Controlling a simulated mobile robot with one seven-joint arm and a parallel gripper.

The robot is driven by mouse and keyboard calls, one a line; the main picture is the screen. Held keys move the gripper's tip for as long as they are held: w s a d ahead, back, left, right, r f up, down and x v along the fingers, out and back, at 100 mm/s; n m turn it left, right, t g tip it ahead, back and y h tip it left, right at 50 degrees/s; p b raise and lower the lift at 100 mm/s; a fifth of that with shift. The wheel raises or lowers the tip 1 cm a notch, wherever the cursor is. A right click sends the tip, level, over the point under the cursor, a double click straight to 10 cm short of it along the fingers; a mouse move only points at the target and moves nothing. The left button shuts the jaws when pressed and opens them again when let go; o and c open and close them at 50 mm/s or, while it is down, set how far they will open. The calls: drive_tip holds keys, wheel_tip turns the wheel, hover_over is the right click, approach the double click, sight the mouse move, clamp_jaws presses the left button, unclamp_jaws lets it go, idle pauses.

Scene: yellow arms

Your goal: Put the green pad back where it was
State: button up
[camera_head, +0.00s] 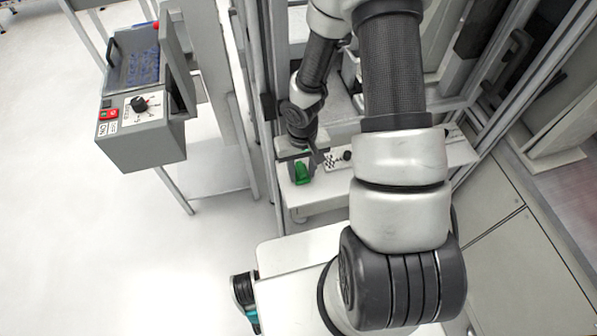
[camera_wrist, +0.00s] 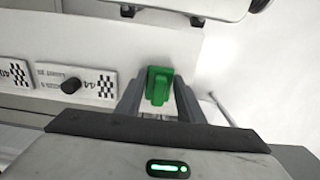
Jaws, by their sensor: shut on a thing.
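The green pad (camera_wrist: 158,88) is a small bright green block with a raised grip. It sits between the two fingers of my gripper (camera_wrist: 158,100), which is shut on it. In the head view the green pad (camera_head: 303,173) shows under my gripper (camera_head: 302,163), at the left end of a white shelf (camera_head: 330,192). In the wrist view the pad is over or against the pale shelf surface; I cannot tell whether it touches it. My fingers hide part of its sides.
A black knob (camera_wrist: 70,85) stands on the shelf beside checkered labels marked 44 (camera_wrist: 104,86) and 40 (camera_wrist: 14,74). A grey control box (camera_head: 140,125) with a dial stands at left. Metal frame posts (camera_head: 262,100) rise close to my arm. Open floor (camera_head: 90,240) lies at left.

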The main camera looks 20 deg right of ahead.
sight(301, 169)
drive_tip(key=shift+w+f, duration=0.15)
drive_tip(key=shift+w, duration=0.2)
drive_tip(key=shift+s, duration=0.1)
drive_tip(key=o, duration=0.9)
wheel_tip(301, 169, up, 12)
drive_tip(key=shift+r+p, duration=0.1)
drive_tip(key=shift+p, duration=1.05)
